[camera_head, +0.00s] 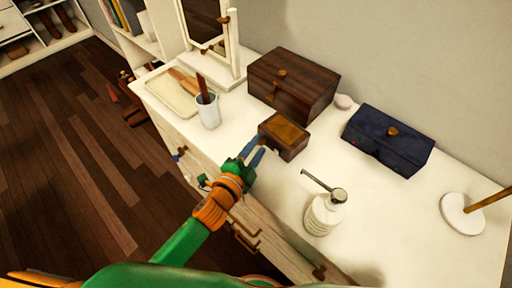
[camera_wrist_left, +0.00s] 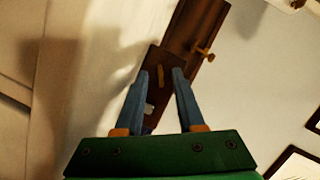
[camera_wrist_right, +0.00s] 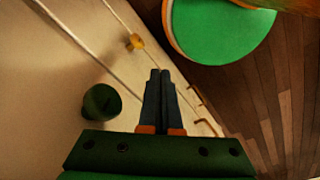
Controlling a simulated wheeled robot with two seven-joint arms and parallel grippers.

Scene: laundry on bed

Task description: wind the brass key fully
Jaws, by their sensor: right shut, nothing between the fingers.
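A small wooden box (camera_head: 285,136) with a tan top panel sits on the white dresser top, in front of a larger dark wooden box. In the head view my left gripper (camera_head: 257,147) points at the small box's left side, close to it. In the left wrist view its fingers (camera_wrist_left: 161,74) are open and apart, with the dark small box (camera_wrist_left: 166,60) showing between and beyond them. I cannot make out the brass key for certain; a pale patch shows between the fingers. My right gripper (camera_wrist_right: 160,73) is shut and empty beside the drawer fronts.
The larger wooden box (camera_head: 294,82) stands behind. A dark blue case (camera_head: 388,140) lies to the right, a white pump bottle (camera_head: 323,214) in front. A cup (camera_head: 208,112), tray (camera_head: 172,94) and mirror stand (camera_head: 235,62) are left. Bare dresser top lies between bottle and case.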

